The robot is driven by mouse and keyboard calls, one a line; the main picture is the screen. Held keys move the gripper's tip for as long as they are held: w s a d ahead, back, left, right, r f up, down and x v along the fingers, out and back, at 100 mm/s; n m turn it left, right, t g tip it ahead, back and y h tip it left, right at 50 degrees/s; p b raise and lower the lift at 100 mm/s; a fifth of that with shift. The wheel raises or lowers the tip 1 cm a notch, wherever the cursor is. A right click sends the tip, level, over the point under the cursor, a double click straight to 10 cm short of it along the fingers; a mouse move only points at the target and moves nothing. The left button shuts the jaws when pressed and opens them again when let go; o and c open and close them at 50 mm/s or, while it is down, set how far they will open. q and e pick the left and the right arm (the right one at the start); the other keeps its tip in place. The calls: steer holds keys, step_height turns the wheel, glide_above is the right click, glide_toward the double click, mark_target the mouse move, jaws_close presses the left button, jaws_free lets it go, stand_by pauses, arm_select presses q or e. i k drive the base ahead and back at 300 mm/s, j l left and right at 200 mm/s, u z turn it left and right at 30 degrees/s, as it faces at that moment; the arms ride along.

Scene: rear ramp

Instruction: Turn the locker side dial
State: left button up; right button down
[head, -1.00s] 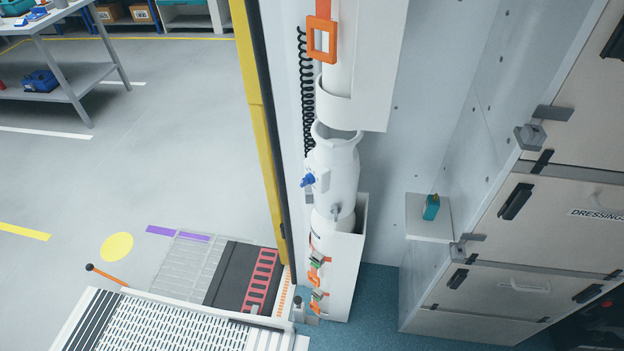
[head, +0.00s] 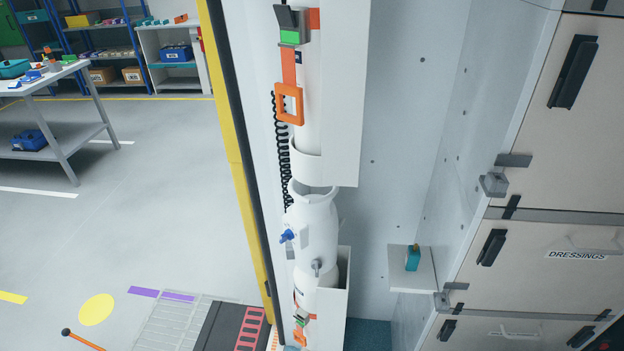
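The light wooden locker (head: 550,255) stands on the right, with dark handles and a drawer labelled DRESSINGS. On its left edge a grey block-shaped fitting (head: 493,184) sticks out, and a similar smaller one (head: 441,301) sits lower down. I cannot tell whether either is the dial, and no clear dial face or marking shows. A small teal object with a yellowish top (head: 412,258) stands on a white ledge (head: 398,284) beside the locker. Neither of my grippers is in view.
A white cylinder (head: 316,230) with a blue valve is held in a white wall bracket (head: 341,90) with orange straps. A yellow-edged door frame (head: 234,165) stands left of it. Farther left are open grey floor, a workbench (head: 85,115) and shelves.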

mark_target(287, 235)
steer(key=j+z, duration=0.3)
steer(key=z, duration=0.15)
steer(key=j+z, duration=0.3)
steer(key=z, duration=0.15)
steer(key=j+z, duration=0.1)
steer(key=j, duration=0.3)
steer(key=k+j, duration=0.15)
steer(key=j, duration=0.2)
steer(key=k+j+z, duration=0.15)
steer(key=j, duration=0.2)
steer(key=j+z, duration=0.1)
steer(key=j, duration=0.3)
steer(key=k+j+z, duration=0.1)
steer(key=j, duration=0.25)
steer(key=k, duration=0.05)
